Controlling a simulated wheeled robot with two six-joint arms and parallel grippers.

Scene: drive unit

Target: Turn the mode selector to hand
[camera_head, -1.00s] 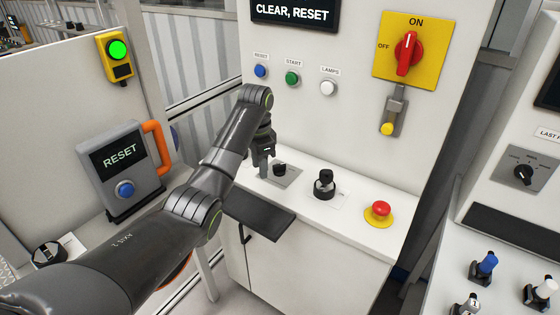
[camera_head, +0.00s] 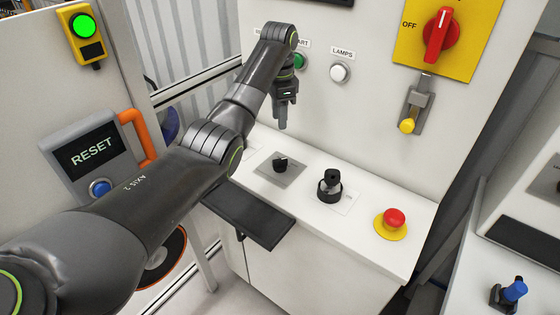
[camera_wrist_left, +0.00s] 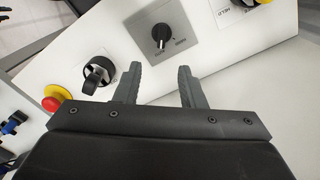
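A small black rotary knob (camera_head: 281,163) sits on a grey plate (camera_head: 291,178) on the white console ledge; I take it for the mode selector. In the left wrist view the knob (camera_wrist_left: 161,36) shows a pale pointer mark, and its plate's labels are too small to read. My left gripper (camera_head: 282,124) hangs above and behind the knob, fingers downward, apart from it. In the left wrist view its two fingers (camera_wrist_left: 159,80) are spread with nothing between them. My right gripper is not in view.
A black knob switch (camera_head: 330,186) and a red mushroom button (camera_head: 394,218) stand right of the plate. A dark shelf (camera_head: 249,216) juts out in front. A white lamps button (camera_head: 340,72) and a red switch (camera_head: 440,36) are on the upright panel.

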